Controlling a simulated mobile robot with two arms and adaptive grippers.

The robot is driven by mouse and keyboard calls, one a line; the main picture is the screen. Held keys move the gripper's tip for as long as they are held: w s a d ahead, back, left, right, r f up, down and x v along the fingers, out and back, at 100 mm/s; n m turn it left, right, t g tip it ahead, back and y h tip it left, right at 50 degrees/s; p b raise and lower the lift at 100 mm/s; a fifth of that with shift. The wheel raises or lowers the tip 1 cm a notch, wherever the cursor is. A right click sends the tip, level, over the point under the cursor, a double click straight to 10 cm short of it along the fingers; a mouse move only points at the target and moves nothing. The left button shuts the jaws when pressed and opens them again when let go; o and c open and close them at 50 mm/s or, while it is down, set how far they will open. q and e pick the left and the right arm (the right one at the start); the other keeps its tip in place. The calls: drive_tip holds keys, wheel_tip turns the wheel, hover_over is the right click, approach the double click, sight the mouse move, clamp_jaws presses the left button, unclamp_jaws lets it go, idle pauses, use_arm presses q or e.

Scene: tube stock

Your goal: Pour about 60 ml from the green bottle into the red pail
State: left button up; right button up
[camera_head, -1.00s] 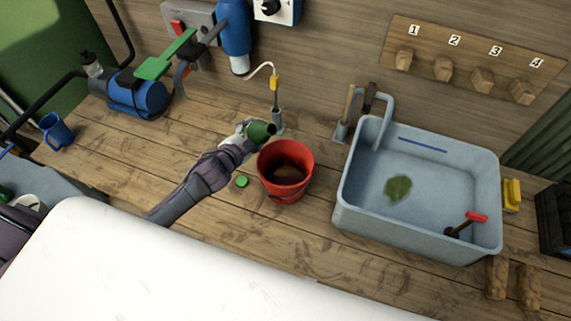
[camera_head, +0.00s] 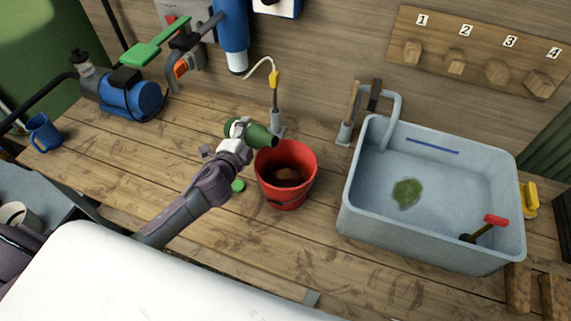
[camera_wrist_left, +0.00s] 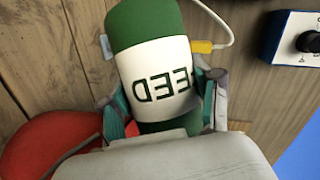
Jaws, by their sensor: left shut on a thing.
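The green bottle (camera_head: 259,135) is tilted towards the right, with its open end by the far left rim of the red pail (camera_head: 300,196). My left gripper (camera_head: 240,129) is shut on the bottle. In the left wrist view the bottle (camera_wrist_left: 143,22) shows a white band with "FEED" lettering between the fingers of my left gripper (camera_wrist_left: 165,105). The red pail also shows there at lower left (camera_wrist_left: 40,140). The pail stands upright on the bench with dark contents inside. I cannot make out a stream. My right gripper is not in view.
A small green cap (camera_head: 238,185) lies on the bench (camera_head: 130,170) left of the pail. A grey sink (camera_head: 440,238) stands to the right. A probe in a holder (camera_head: 276,122) stands behind the pail. A blue mug (camera_head: 43,132) is at far left.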

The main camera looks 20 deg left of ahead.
use_arm(q)
drive_tip(key=shift+s+d+r+m, duration=0.2)
drive_tip(key=shift+d+r+m, duration=0.3)
drive_tip(key=shift+d+r, duration=0.15)
drive_tip(key=shift+t+y, duration=0.3)
drive_tip(key=shift+w+a+b, duration=0.35)
drive_tip(key=shift+a, duration=0.1)
idle(0.4)
drive_tip(key=shift+m+b, duration=0.3)
drive_tip(key=shift+m, duration=0.1)
idle(1.1)
